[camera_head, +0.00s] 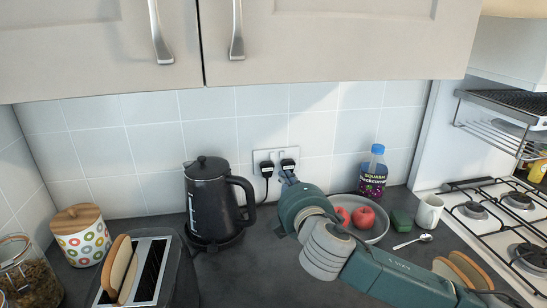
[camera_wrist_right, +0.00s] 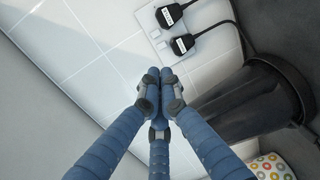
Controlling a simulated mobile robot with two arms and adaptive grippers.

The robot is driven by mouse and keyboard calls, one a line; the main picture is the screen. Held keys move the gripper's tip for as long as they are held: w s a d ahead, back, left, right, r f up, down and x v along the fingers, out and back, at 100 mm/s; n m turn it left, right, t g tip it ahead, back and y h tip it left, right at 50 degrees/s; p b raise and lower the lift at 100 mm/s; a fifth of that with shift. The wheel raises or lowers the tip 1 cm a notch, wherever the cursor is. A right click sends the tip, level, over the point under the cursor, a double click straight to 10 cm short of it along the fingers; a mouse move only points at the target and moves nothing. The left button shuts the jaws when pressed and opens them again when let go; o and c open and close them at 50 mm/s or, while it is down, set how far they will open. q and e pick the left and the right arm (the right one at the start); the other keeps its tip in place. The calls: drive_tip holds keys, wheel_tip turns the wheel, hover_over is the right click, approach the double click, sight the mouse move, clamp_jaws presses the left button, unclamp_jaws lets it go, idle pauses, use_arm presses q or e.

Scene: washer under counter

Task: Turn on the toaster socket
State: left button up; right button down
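The white double wall socket (camera_head: 276,153) is on the tiled wall behind the counter, with two black plugs in it. In the right wrist view the socket (camera_wrist_right: 152,20) is at the upper middle, and each plug has a small white label too small to read. Small switches show beside the plugs; I cannot tell their positions. My right gripper (camera_head: 290,177) is just below and in front of the socket's right plug. In the wrist view its blue fingers (camera_wrist_right: 156,92) meet at the tips, with nothing between them, apart from the plugs in the picture. My left gripper is not in view.
The black kettle (camera_head: 208,205) stands left of my right gripper. The toaster (camera_head: 145,272) with bread is at the front left. A plate (camera_head: 379,229) with red apples, a squash bottle (camera_head: 373,175) and a mug (camera_head: 428,212) are right. Cupboards (camera_head: 330,40) hang above.

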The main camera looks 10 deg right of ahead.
drive_tip(key=p, duration=0.1)
approach(272, 155)
drive_tip(key=w, duration=0.1)
drive_tip(key=w+p, duration=0.1)
drive_tip(key=w, duration=0.3)
drive_tip(key=shift+w+f+p, duration=0.2)
drive_tip(key=shift+f+p, duration=0.05)
drive_tip(key=shift+p, duration=0.1)
drive_tip(key=shift+w+f, duration=0.15)
drive_tip(key=shift+w, duration=0.6)
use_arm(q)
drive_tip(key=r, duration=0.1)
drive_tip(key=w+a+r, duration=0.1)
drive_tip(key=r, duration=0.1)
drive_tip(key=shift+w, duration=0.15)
